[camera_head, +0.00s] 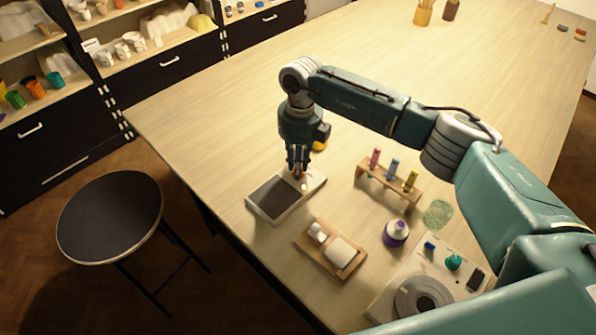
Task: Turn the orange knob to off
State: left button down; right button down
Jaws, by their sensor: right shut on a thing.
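A flat white device with a dark square plate (274,199) lies near the table's front left edge. My right gripper (298,172) points down over its far right corner. The right gripper is shut on the orange knob (298,179), of which only a little orange shows between the fingers. The knob's marking and its exact setting are hidden. My left gripper is not in view.
A wooden rack with coloured tubes (388,182) stands to the right. A black stool (110,217) stands left. The table's far part is mostly clear.

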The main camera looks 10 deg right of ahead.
jog(key=n+b, duration=0.5)
jog(key=b, duration=0.1)
jog(key=shift+f, duration=0.15)
jog(key=shift+w+r+n+b, duration=0.1)
jog(key=shift+r+n+b, duration=0.05)
jog(key=shift+n+b, duration=0.7)
jog(key=shift+r+n+b, duration=0.1)
jog(key=shift+n+b, duration=0.5)
jog(key=shift+n, duration=0.45)
jog(key=c, duration=1.6)
grip_release()
notch_tip(320, 180, up, 12)
jog(key=shift+w+d+r, duration=0.1)
